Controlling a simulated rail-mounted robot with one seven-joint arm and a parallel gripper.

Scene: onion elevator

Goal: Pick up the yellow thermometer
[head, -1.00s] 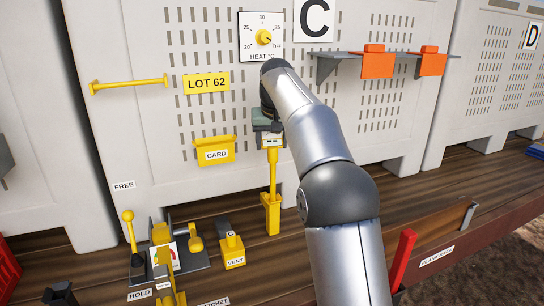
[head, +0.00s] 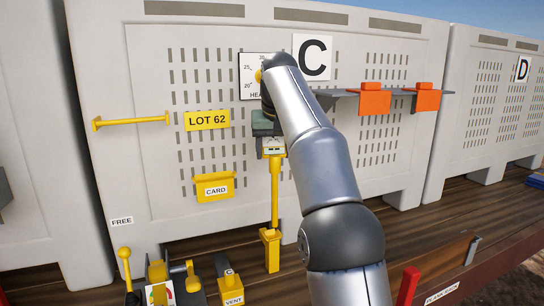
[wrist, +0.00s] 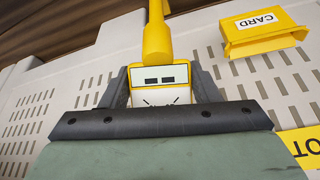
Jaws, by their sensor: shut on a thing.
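The yellow thermometer (head: 275,190) stands upright, with a white-faced display head at the top and a long yellow stem. Its lower end meets a yellow block-shaped holder (head: 271,250) on the deck; I cannot tell whether the tip is still inside. My gripper (head: 272,140) is above the holder, shut on the thermometer's head. In the wrist view, the thermometer's head (wrist: 160,74) sits between the two dark fingers of my gripper (wrist: 161,90), and the stem runs away from the camera. My arm hides part of the heat dial (head: 256,76).
The pale slotted bin wall stands behind. The yellow card holder (head: 213,188) is left of the stem, with the LOT 62 plate (head: 207,120) above it. A yellow bar (head: 131,121) juts out farther left. Orange clips (head: 375,99) sit on a grey shelf at right.

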